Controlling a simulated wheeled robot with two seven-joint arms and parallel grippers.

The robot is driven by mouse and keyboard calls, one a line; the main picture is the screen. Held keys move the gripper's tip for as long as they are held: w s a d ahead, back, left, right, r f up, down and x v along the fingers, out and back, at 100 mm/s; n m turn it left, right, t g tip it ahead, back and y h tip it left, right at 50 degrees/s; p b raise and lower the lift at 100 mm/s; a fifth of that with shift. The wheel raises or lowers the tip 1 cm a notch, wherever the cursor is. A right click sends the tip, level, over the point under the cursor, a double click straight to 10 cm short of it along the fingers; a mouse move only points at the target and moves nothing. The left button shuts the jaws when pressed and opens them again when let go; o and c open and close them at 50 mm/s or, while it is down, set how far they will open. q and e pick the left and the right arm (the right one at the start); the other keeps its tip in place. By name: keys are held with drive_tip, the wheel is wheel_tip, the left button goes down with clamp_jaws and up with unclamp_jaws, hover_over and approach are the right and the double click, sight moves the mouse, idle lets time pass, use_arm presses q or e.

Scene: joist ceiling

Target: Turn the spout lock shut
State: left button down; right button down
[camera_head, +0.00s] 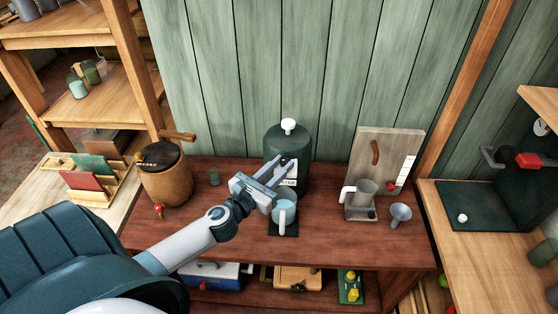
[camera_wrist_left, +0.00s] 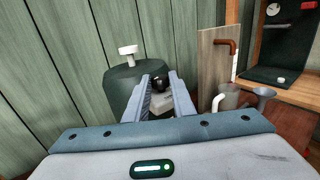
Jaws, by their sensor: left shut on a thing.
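A dark green water dispenser (camera_head: 290,143) with a white knob on top stands at the back of the red-brown table, with a partly covered label on its front. My left gripper (camera_head: 281,170) reaches its front, above a light blue mug (camera_head: 280,217) on a dark mat. In the left wrist view the fingers (camera_wrist_left: 161,88) are shut on a small black part (camera_wrist_left: 161,80) at the dispenser's front, which looks like the spout lock. The fingers hide most of it, so I cannot tell which way it is turned. My right gripper is not in view.
To the right are a clear jug (camera_head: 362,198), a funnel (camera_head: 400,214) and an upright board (camera_head: 385,155). The table front at right is clear.

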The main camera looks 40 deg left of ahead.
use_arm(q)
drive_tip(key=y, duration=0.1)
drive_tip(key=n+y+p, duration=0.1)
drive_tip(key=shift+d+r+n+y, duration=0.2)
drive_tip(key=shift+d+n+y, duration=0.2)
drive_tip(key=shift+n+y, duration=0.4)
drive_tip(key=shift+y, duration=0.1)
drive_tip(key=n+y, duration=0.1)
drive_tip(key=n+g+y, duration=0.1)
drive_tip(key=y, duration=0.1)
drive_tip(key=shift+w+d+f+y, duration=0.15)
drive_tip(key=shift+d+f+y, duration=0.05)
drive_tip(key=shift+d+y, duration=0.1)
drive_tip(key=n+g+y+b, duration=0.2)
drive_tip(key=n+y+b, duration=0.1)
drive_tip(key=y, duration=0.1)
drive_tip(key=shift+w+d+f+g, duration=0.2)
drive_tip(key=shift+d+g, duration=0.1)
drive_tip(key=shift+g, duration=0.1)
drive_tip(key=shift+w+d+r+n+g+y+b, duration=0.1)
drive_tip(key=shift+r+n+g+y+b, duration=0.15)
drive_tip(key=shift+n+g+y+b, duration=0.8)
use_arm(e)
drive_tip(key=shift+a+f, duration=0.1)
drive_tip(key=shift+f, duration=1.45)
use_arm(q)
drive_tip(key=shift+r, duration=0.1)
drive_tip(key=c, duration=1.5)
unclamp_jaws()
